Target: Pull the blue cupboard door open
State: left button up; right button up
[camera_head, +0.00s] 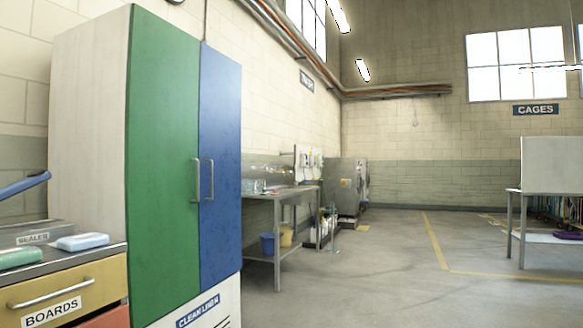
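A tall pale cupboard (88,120) stands at the left, with a green door (163,150) and a blue door (221,130) side by side. The blue door is on the right and appears shut, flush along its meeting edge with the green door. Its upright metal handle (210,180) sits near that edge, at about mid-height. A similar handle (196,180) is on the green door just to its left. Neither of my grippers shows in the head view.
A drawer unit (70,290) labelled BOARDS stands left of the cupboard, with pale blue and green items on top. A label below the doors reads CLEAN LINEN (198,311). A metal bench (285,193) stands beyond the cupboard. The grey floor (370,280) to the right is clear.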

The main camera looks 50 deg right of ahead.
aim_at(220, 103)
jog(key=z, duration=1.1)
jog(key=i+u, duration=0.1)
jog(key=i, duration=0.6)
